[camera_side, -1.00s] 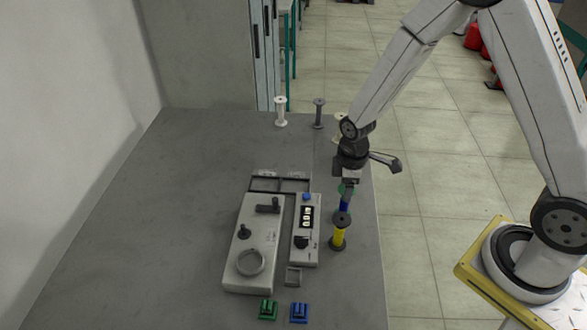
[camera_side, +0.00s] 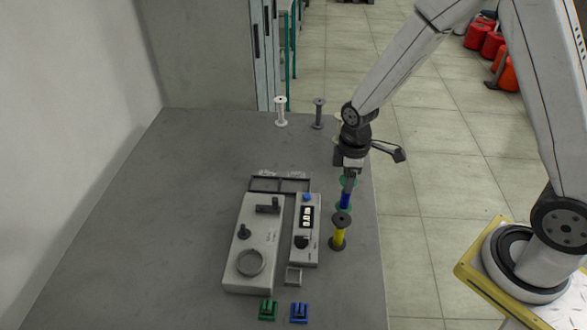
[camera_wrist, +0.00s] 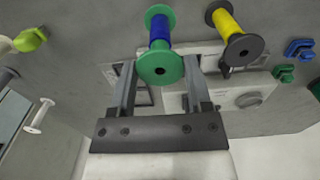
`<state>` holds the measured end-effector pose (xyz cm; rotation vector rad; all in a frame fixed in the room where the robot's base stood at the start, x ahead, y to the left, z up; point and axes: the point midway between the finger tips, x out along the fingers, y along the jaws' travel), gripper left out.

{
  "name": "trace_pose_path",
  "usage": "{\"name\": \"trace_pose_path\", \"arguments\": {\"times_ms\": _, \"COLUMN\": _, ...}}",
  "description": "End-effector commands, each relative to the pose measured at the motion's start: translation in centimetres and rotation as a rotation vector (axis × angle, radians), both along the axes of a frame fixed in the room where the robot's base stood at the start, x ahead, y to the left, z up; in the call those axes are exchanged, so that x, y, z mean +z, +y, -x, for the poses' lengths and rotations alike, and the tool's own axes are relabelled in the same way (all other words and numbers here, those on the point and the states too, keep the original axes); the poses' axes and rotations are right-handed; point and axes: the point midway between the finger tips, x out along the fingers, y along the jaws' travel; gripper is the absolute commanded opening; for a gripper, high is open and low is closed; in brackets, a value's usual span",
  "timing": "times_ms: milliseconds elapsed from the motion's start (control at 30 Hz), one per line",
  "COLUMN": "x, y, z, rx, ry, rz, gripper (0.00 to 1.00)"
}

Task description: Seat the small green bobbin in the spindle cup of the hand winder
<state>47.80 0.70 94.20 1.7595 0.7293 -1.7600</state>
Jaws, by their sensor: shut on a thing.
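The green bobbin (camera_side: 346,199), with blue thread between its green flanges, is in my gripper (camera_side: 348,178) near the table's right edge. In the wrist view my gripper's two fingers (camera_wrist: 160,72) are closed on the near flange of the green bobbin (camera_wrist: 160,68). In the side view it looks upright, behind the yellow bobbin (camera_side: 339,233); its gap to the table is hard to judge. The hand winder (camera_side: 262,235) stands to the left, with a crank on top. A round ring, seemingly the spindle cup (camera_side: 250,263), is on its front part and looks empty.
A counter box (camera_side: 305,232) stands between winder and bobbins. Green (camera_side: 268,310) and blue (camera_side: 300,313) clips lie in front. White (camera_side: 280,111) and dark grey (camera_side: 319,114) bobbins stand at the back. The table's left side is clear.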

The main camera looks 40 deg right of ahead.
Motion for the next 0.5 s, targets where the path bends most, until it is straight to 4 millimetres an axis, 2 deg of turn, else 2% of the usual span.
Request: {"name": "trace_pose_path", "arguments": {"times_ms": 500, "x": 1.9, "y": 0.0, "z": 0.0, "rx": 0.000, "ry": 0.000, "rz": 0.000, "gripper": 0.30}}
